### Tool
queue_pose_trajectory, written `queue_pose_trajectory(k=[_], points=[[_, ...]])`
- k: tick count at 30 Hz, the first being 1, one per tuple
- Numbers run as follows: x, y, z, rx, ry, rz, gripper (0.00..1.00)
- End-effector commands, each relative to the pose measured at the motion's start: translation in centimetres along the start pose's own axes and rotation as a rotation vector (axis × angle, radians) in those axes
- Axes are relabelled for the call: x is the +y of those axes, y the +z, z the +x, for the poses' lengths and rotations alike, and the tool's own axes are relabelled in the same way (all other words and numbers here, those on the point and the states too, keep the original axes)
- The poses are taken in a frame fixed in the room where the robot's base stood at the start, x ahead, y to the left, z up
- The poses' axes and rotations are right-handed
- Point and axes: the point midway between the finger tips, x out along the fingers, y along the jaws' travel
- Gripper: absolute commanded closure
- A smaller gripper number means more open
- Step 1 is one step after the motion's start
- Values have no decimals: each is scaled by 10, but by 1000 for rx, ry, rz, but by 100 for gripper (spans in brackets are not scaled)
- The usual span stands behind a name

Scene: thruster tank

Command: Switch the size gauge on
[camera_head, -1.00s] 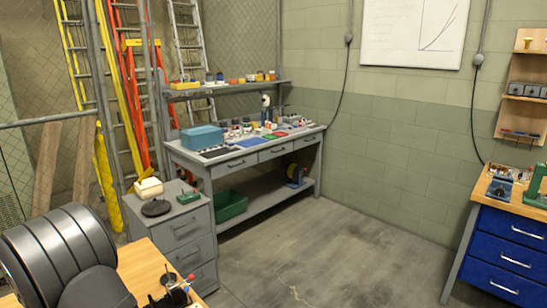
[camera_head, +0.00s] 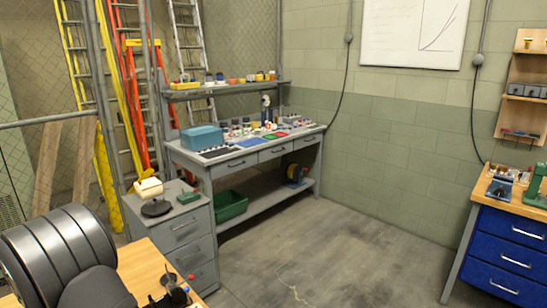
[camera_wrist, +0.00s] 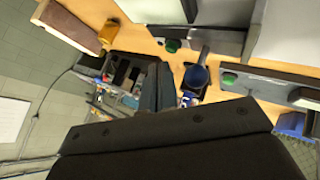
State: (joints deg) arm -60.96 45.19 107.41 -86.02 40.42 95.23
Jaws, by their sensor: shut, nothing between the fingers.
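My gripper (camera_wrist: 160,88) shows in the wrist view as dark fingers closed together, with nothing held between them. Its dark body fills the lower part of that view. I cannot tell for certain which thing is the size gauge. Close to the right of the fingertips, a dark blue device (camera_wrist: 196,78) stands on a wooden top (camera_wrist: 140,42). Nearby are a green button-like part (camera_wrist: 172,45) and another green part (camera_wrist: 228,80). Any switch marking is too small to read. In the head view, small dark parts with a red tip (camera_head: 190,277) show at the bottom edge.
A wooden worktop (camera_head: 150,265) lies at the lower left in the head view. Behind it are a grey drawer cabinet (camera_head: 180,240) and a cluttered grey workbench (camera_head: 235,165). A blue drawer bench (camera_head: 505,245) stands at the right. The floor between is clear.

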Motion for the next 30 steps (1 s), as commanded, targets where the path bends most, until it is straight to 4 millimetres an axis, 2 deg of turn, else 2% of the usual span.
queue_pose_trajectory(k=[30], points=[[-7,7,9,0,0,0,100]])
